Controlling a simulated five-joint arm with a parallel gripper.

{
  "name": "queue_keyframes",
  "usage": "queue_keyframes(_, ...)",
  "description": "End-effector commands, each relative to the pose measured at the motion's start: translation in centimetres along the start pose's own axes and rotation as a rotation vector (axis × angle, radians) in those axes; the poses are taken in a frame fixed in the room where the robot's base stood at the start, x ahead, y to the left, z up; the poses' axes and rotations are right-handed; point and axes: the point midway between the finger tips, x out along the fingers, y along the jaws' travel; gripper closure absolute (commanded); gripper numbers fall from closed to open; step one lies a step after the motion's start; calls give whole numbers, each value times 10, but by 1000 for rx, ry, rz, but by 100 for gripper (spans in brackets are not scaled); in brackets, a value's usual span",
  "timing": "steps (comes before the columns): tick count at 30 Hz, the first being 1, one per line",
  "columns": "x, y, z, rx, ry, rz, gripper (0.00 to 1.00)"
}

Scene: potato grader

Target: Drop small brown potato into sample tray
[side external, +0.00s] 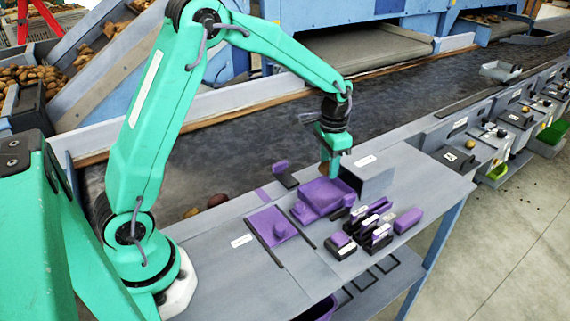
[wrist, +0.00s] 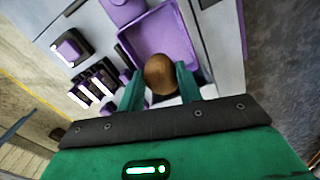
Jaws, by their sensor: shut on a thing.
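A small brown potato (wrist: 159,74) is held between the green fingers of my gripper (wrist: 160,90) in the wrist view. In the side external view my gripper (side external: 331,160) points down, and a bit of the brown potato (side external: 324,170) shows at its tips. A purple tray (wrist: 152,36) with a raised rim lies beyond the potato in the wrist view, its bare floor visible. In the side view the purple tray (side external: 318,197) sits on the grey bench just below and in front of my gripper. The potato appears above the tray's near edge; the exact height is unclear.
Black and purple holders with white labels (side external: 365,228) stand in front. A purple plate (side external: 270,230) lies left. A dark conveyor (side external: 230,160) with several potatoes runs behind the bench.

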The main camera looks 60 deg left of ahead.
Motion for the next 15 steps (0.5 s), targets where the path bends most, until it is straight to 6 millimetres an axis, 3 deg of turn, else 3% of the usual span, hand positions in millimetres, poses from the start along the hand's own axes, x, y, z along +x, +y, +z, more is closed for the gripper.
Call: queue_keyframes(15, 14, 0, 0, 0, 0, 0, 87)
